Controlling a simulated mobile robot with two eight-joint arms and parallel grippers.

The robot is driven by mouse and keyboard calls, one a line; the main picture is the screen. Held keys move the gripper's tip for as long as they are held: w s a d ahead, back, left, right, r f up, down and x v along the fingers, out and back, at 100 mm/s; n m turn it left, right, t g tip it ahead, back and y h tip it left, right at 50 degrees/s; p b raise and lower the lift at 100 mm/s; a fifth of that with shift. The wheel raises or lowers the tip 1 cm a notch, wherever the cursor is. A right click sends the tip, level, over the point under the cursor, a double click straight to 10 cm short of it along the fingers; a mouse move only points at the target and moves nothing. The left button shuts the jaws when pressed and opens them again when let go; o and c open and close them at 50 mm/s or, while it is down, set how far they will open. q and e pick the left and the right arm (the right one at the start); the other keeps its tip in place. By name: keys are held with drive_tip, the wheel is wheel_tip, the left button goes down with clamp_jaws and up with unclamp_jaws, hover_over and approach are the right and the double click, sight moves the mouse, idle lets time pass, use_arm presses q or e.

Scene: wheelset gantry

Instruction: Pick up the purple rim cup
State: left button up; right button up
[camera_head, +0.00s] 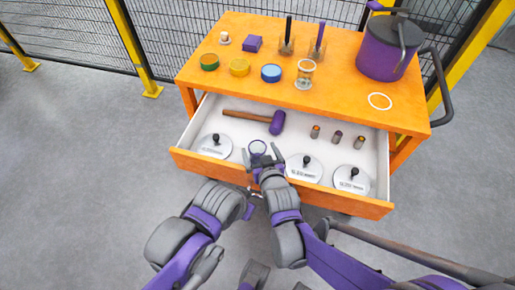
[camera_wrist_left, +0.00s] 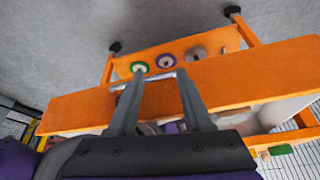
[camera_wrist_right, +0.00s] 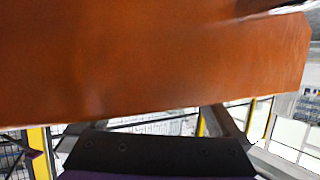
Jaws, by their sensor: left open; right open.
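My left gripper (camera_wrist_left: 158,78) is open and empty in the left wrist view, in front of an orange panel.
A purple-headed mallet (camera_head: 277,123), white lidded discs (camera_head: 214,146) and several small cylinders (camera_head: 337,137) share the drawer. Fencing stands behind.

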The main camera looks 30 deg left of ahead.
drive_tip(key=shift+w+a+f, duration=0.25)
drive_tip(key=shift+w+a, duration=0.1)
drive_tip(key=shift+a, duration=0.1)
drive_tip(key=shift+s+d+r, duration=0.1)
drive_tip(key=shift+c, duration=0.9)
clamp_jaws()
